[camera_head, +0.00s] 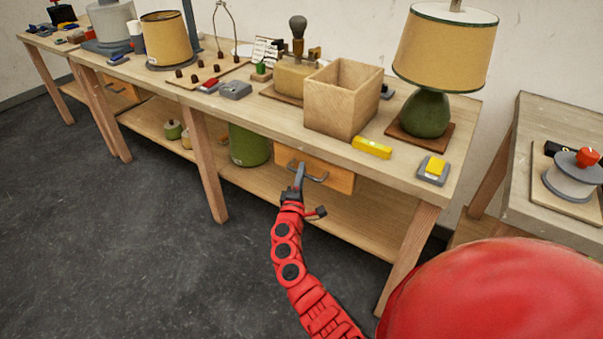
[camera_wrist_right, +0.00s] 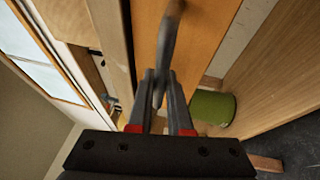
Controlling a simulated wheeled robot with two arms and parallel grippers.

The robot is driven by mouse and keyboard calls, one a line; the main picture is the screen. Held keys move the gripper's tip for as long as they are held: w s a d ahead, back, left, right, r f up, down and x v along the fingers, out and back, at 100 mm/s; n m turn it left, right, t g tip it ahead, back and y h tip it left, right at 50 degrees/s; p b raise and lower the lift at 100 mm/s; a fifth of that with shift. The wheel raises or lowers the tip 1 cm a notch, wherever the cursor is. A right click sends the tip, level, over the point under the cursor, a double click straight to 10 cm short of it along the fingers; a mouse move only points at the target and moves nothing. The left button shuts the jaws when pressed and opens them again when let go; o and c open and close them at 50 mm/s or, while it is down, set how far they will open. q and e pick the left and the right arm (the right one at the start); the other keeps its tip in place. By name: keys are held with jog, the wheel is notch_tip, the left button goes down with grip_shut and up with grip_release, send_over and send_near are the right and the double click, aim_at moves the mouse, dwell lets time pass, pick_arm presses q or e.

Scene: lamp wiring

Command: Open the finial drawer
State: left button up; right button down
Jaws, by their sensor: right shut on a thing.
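The finial drawer (camera_head: 341,182) has an orange wooden front and hangs under the tabletop of the long workbench. Its dark metal handle (camera_head: 319,179) is a bar across the front. My right gripper (camera_head: 299,172) is at the left part of this handle and shut on it. In the right wrist view the fingertips (camera_wrist_right: 160,82) close around the handle (camera_wrist_right: 170,35), with the orange drawer front (camera_wrist_right: 207,40) behind. The inside of the drawer is hidden, and I see no clear gap above its front. My left gripper is not in view.
The workbench top (camera_head: 290,128) holds an open wooden box (camera_head: 342,112), a green-based lamp (camera_head: 427,112) and a yellow block (camera_head: 372,147). A green canister (camera_head: 249,145) stands on the lower shelf. A bench leg (camera_head: 408,255) is right of the drawer. The floor in front is clear.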

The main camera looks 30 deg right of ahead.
jog(key=s+a, duration=0.4)
jog(key=a, duration=0.6)
jog(key=s+a+b, duration=0.1)
jog(key=s+a, duration=0.3)
jog(key=a, duration=0.6)
jog(key=shift+s, duration=0.2)
jog(key=c, duration=0.8)
grip_release()
jog(key=shift+c, duration=0.2)
jog(key=v, duration=1.7)
jog(key=shift+s+a, duration=0.2)
jog(key=shift+w, duration=0.1)
